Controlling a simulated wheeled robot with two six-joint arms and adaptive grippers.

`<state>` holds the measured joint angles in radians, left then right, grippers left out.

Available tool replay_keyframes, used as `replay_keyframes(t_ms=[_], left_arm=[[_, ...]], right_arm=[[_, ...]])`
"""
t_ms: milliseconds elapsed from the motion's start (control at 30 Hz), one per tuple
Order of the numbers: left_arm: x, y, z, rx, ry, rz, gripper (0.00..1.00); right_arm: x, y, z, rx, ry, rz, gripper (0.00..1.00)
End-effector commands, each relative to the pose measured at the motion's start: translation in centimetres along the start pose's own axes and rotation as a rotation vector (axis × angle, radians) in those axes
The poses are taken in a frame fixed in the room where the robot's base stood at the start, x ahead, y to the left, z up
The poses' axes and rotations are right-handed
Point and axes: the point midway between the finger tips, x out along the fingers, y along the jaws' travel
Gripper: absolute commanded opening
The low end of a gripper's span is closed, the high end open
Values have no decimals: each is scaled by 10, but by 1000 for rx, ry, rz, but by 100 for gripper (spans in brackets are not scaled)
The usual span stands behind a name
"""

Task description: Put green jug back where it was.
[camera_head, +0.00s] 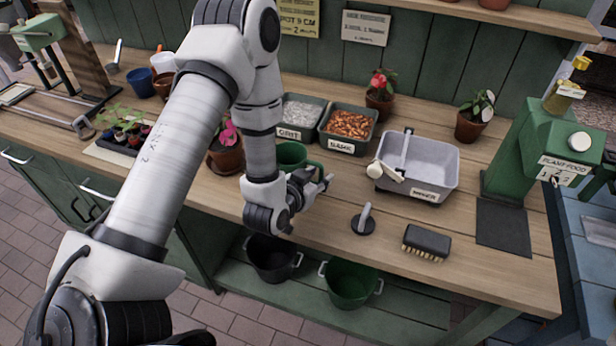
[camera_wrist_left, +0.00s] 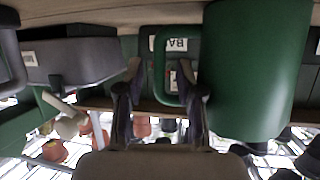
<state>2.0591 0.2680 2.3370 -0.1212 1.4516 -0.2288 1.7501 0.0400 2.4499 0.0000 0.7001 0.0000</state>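The green jug (camera_head: 291,153) stands upright on the wooden bench, in front of the grit tub and partly hidden by my left arm. In the left wrist view the jug (camera_wrist_left: 255,70) fills the upper right, with its loop handle (camera_wrist_left: 159,75) toward the middle. My left gripper (camera_head: 322,183) is just right of and in front of the jug, at handle height. In the left wrist view its fingers (camera_wrist_left: 160,72) are apart, with the handle's outer bar in the gap between them. I see no contact. My right gripper is not in view.
A potted pink flower (camera_head: 226,155) is left of the jug. A grey mixer tub (camera_head: 425,165), a dark tool (camera_head: 363,219) and a brush (camera_head: 427,241) are to the right. Two buckets sit on the lower shelf.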

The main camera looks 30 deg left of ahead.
Motion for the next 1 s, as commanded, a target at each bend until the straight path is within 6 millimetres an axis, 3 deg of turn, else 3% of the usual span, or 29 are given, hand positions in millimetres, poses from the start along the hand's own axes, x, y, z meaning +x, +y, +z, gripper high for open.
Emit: replay_keyframes(t_ms=[133, 167, 200, 233, 433, 667, 767, 867, 1000], left_arm=[[-33, 0, 4, -6, -3, -1, 37], [-43, 0, -1, -5, -5, -1, 37], [-59, -1, -10, -2, -9, 0, 37], [-68, -1, -10, -3, -10, 0, 37], [-94, 0, -9, -1, -6, 0, 37], [-108, 1, 1, -2, -15, 4, 37], [-108, 12, 29, -4, -136, 38, 37], [-117, 30, 81, -11, -387, 84, 37], [-158, 46, 154, -25, -797, 99, 37]], right_arm=[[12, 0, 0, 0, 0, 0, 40], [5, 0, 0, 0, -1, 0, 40], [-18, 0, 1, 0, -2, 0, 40], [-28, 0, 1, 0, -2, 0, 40], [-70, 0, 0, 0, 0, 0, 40], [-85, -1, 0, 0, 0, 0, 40], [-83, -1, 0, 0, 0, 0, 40], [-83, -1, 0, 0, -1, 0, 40], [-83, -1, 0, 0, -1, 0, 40]])
